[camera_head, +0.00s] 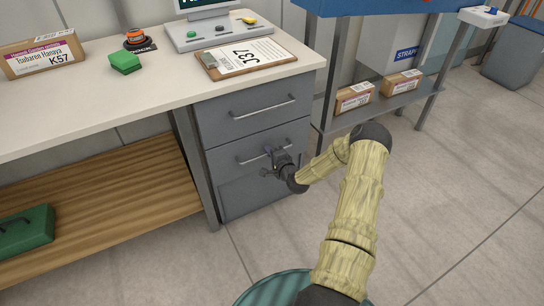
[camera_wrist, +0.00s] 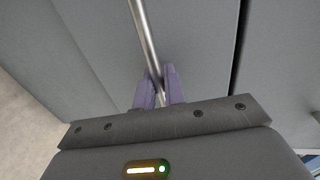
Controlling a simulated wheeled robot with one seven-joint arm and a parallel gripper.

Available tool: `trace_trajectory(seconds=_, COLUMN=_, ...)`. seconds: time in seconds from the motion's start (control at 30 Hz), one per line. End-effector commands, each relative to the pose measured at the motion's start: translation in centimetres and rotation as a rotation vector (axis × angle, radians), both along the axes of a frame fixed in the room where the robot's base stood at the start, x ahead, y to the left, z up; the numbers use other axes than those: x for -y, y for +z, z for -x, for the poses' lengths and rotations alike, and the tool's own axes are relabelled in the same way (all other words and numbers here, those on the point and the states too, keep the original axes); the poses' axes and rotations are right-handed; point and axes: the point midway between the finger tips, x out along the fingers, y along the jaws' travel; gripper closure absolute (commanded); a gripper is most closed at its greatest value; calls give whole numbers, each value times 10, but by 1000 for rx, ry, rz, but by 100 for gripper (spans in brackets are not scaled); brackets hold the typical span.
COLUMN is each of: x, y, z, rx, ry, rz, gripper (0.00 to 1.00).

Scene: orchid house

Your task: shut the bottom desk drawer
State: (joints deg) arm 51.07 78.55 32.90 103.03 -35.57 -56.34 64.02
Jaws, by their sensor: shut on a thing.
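The grey drawer unit (camera_head: 222,187) stands under the right end of the desk. Its upper drawer (camera_head: 235,122) and the lower handled drawer (camera_head: 224,160) each have a metal bar handle. My gripper (camera_head: 271,163) is at the lower drawer's handle (camera_head: 250,160). In the wrist view, the purple fingers of my gripper (camera_wrist: 157,88) are closed around the bar handle (camera_wrist: 143,32), against the grey drawer front (camera_wrist: 200,45). I cannot tell how far the lower drawer stands out.
The desk top (camera_head: 150,85) holds a clipboard (camera_head: 246,58), a green block (camera_head: 125,62) and a labelled box (camera_head: 45,54). A blue-topped stand (camera_head: 400,8) with boxes on its low shelf is close on the right. The floor (camera_head: 440,190) at right is clear.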

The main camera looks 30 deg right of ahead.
Motion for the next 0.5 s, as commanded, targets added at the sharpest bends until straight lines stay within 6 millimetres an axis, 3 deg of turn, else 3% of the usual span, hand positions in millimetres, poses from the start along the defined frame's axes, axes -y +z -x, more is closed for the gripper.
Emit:
trace_trajectory(seconds=0.13, x=0, y=3, z=-4, rx=9, ry=-3, rz=1, gripper=100)
trace_trajectory(seconds=0.17, x=0, y=3, z=-4, rx=9, ry=-3, rz=1, gripper=84)
trace_trajectory(seconds=0.23, x=0, y=3, z=-4, rx=9, ry=-3, rz=1, gripper=72)
trace_trajectory(seconds=0.5, x=0, y=4, z=-3, rx=10, ry=-1, rz=1, gripper=72)
